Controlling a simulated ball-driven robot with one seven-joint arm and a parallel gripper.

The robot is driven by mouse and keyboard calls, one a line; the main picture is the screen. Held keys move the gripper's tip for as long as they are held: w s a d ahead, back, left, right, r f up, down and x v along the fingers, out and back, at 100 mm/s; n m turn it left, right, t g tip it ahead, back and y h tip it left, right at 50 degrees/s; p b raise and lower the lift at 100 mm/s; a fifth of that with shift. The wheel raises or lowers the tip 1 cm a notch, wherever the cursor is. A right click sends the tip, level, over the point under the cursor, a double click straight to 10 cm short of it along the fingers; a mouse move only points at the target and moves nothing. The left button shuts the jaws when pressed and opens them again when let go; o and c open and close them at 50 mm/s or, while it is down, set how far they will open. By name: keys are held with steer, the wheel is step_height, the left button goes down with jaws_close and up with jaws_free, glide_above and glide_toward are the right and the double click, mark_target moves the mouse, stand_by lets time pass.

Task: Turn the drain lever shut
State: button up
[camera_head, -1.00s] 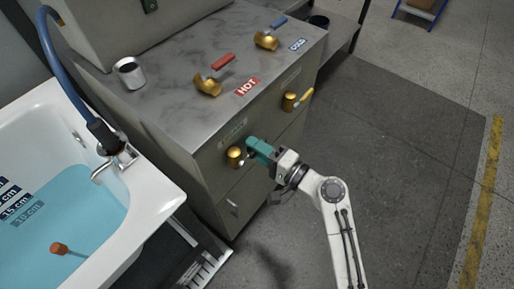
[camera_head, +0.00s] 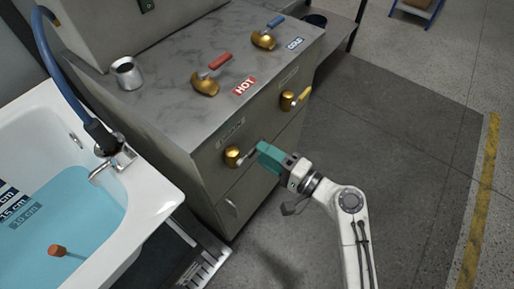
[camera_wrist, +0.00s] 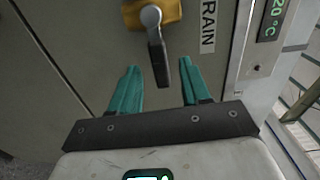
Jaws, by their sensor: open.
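The drain valve (camera_head: 232,157) is a brass body on the front of the grey cabinet. It also shows at the top of the wrist view (camera_wrist: 134,14), beside a label reading "RAIN", its first letter cut off. Its drain lever (camera_wrist: 155,35) is a grey arm with a dark end that points toward my gripper. In the head view the lever (camera_head: 246,157) sticks out to the right of the valve. My gripper (camera_wrist: 160,66) has teal fingers and is open, with the lever's dark end between the fingertips, apart from both. It also shows in the head view (camera_head: 259,152).
A second valve (camera_head: 288,101) with a yellow lever is farther right on the cabinet. Red HOT (camera_head: 219,62) and blue COLD (camera_head: 275,21) levers are on the top, with a metal cup (camera_head: 127,75). The tub (camera_head: 160,196) of water is at left. Floor at right is clear.

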steer(key=v, duration=0.6)
steer(key=shift+s+d, duration=0.25)
steer(key=shift+d, duration=0.1)
